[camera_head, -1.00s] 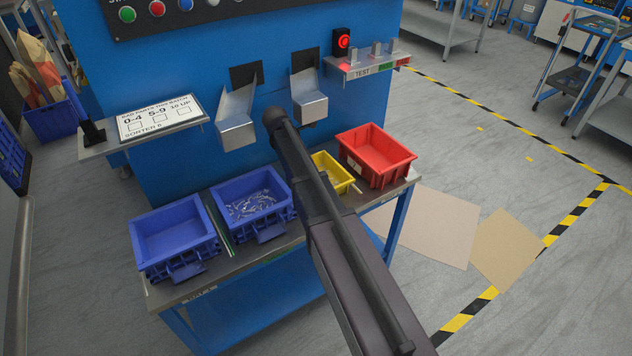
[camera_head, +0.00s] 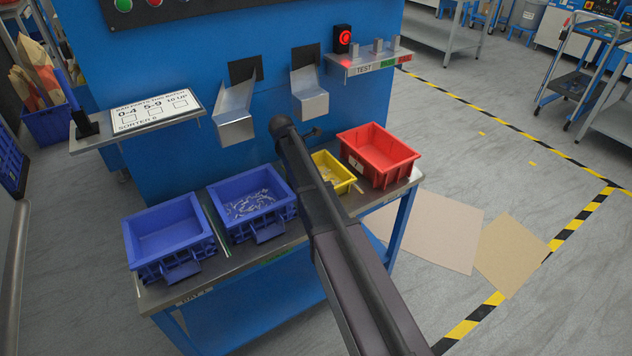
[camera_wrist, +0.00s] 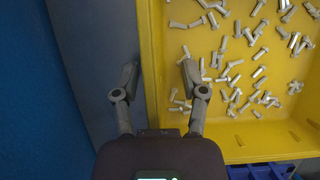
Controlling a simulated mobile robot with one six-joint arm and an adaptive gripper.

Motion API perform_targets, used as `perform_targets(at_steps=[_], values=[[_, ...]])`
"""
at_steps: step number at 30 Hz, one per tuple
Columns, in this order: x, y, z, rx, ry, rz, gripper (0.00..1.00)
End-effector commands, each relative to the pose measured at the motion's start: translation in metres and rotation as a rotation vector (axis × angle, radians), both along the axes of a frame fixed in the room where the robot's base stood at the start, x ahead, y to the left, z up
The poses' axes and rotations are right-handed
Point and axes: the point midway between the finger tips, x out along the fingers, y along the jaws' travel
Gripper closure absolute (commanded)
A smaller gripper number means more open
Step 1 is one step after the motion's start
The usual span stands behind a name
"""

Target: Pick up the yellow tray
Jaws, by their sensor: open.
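The yellow tray (camera_head: 341,185) sits on the bench between a blue bin and the red bin, partly hidden behind my arm in the head view. In the wrist view the yellow tray (camera_wrist: 240,153) fills the right side and holds many loose grey bolts (camera_wrist: 240,85). My gripper (camera_wrist: 159,72) is open, with its fingers spread on either side of the tray's left wall. One finger is over the grey bench outside the tray and the other is over its inside. Nothing is between the fingers except the wall below; I cannot tell the height gap. The head view hides the fingers.
A red bin (camera_head: 372,178) stands close right of the tray. A blue bin with small parts (camera_head: 270,230) and an empty-looking blue bin (camera_head: 150,268) stand left. Two metal chutes (camera_head: 311,106) and (camera_head: 235,129) hang from the blue machine above the bench (camera_head: 165,297).

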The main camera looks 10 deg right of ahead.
Motion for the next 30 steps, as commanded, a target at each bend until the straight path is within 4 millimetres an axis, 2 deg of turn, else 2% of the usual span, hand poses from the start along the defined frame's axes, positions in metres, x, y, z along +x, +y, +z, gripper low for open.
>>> perform_targets(at_steps=[10,11,16,17,30], values=[[0.0,-0.0005,0.0001,0.0,0.0,-0.001,0.44],[-0.0001,-0.0007,0.0001,0.0,0.0,-0.001,0.47],[0.0,-0.0009,0.0001,0.0,0.0,-0.001,0.98],[-0.0001,-0.0009,0.0001,0.0,0.001,-0.001,1.0],[-0.0002,-0.0015,0.0007,0.0,-0.001,-0.003,1.0]])
